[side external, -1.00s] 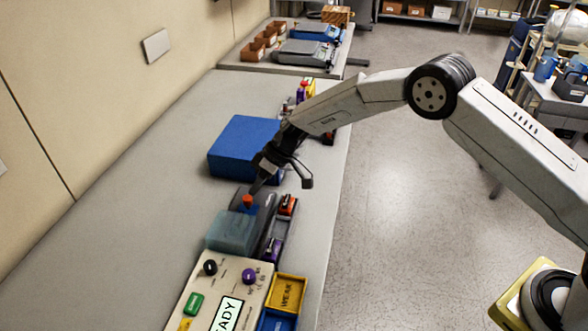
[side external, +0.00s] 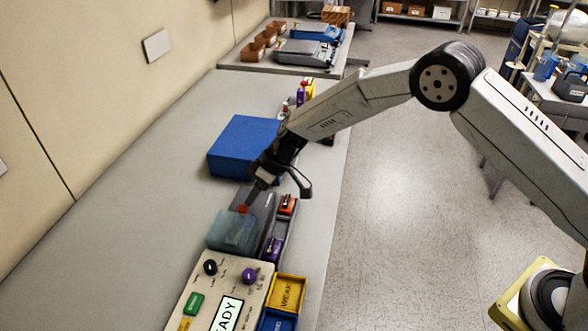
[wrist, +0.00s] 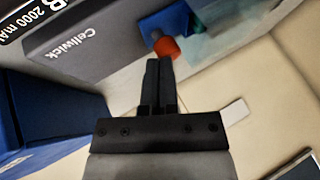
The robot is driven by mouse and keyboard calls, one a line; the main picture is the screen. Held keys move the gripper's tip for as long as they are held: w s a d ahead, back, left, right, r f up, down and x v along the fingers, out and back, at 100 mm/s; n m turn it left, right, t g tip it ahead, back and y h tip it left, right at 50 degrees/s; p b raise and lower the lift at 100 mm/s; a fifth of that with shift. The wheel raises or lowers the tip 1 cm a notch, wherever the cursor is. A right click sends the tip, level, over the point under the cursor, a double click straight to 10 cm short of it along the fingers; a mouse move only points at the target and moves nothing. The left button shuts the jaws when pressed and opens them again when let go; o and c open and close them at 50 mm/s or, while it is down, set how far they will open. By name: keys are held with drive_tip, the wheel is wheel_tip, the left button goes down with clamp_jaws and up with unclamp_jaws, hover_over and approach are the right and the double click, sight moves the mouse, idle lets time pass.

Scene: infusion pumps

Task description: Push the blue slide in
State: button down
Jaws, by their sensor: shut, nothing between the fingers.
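The blue slide (wrist: 168,22) shows in the wrist view as a blue piece with a red-orange knob (wrist: 166,47) on its end, beside the dark grey pump labelled Cellwick (wrist: 85,45). In the side view the knob (side external: 243,209) sits at the edge of a translucent teal housing (side external: 231,232); the blue part is mostly hidden there. My gripper (wrist: 158,62) is shut and empty. Its fingertips are right up against the knob, or very nearly; I cannot tell if they touch. In the side view my gripper (side external: 249,201) points down at the knob from behind it.
A blue box (side external: 240,145) stands behind my gripper. A control panel (side external: 215,285) with a lit display lies in front, with yellow (side external: 287,292) and blue trays beside it. An orange clip (side external: 287,205) and a purple one sit at the right. The bench left of the pump is clear.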

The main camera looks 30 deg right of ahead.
drive_tip(key=v, duration=0.9)
drive_tip(key=shift+w+d, duration=0.25)
drive_tip(key=shift+d, duration=0.05)
drive_tip(key=shift+r, duration=0.1)
drive_tip(key=s+d+r+m+t+h, duration=0.1)
drive_tip(key=s+d+m+h, duration=0.2)
drive_tip(key=s+d, duration=0.6)
drive_tip(key=s+d+r+m+t+h, duration=0.1)
drive_tip(key=s+d+m+h, duration=0.3)
drive_tip(key=s+d, duration=0.6)
drive_tip(key=shift+s+m, duration=0.5)
drive_tip(key=shift+s, duration=3.25)
